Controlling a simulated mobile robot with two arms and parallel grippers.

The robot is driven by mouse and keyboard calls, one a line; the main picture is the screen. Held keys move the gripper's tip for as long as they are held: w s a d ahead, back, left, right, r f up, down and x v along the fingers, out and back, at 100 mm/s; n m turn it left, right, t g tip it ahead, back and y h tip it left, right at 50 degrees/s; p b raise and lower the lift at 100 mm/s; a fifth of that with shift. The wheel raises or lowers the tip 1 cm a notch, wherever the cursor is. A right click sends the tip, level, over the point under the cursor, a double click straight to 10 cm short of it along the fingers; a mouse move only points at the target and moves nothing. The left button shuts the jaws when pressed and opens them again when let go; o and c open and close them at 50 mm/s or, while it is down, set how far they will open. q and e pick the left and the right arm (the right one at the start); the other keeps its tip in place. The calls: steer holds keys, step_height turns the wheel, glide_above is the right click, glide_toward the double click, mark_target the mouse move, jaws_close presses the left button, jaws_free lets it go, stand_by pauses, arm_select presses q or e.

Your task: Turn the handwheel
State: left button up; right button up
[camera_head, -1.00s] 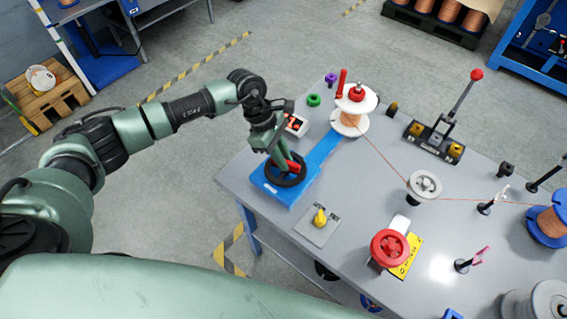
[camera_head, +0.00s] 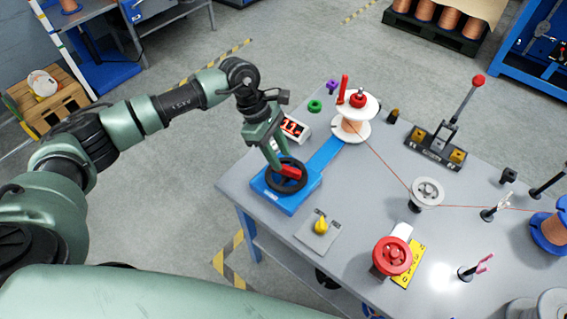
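The handwheel (camera_head: 298,184) is a black ring lying on a blue base (camera_head: 275,199) at the left corner of the grey table. A red piece (camera_head: 289,172) shows across its upper part. My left gripper (camera_head: 280,161) reaches down from above at the wheel's far-left side, its green fingers at or just over the rim beside the red piece. I cannot tell whether the fingers touch or grip anything. My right gripper is not in view.
A white spool (camera_head: 350,129) with copper wire is farther back. A plate with a yellow knob (camera_head: 320,224) and a red knob (camera_head: 392,255) are nearer, on the right.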

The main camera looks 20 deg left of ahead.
arm_select(q)
steer(key=shift+b+v, duration=0.3)
steer(key=shift+v, duration=1.7)
steer(key=shift+d, duration=0.1)
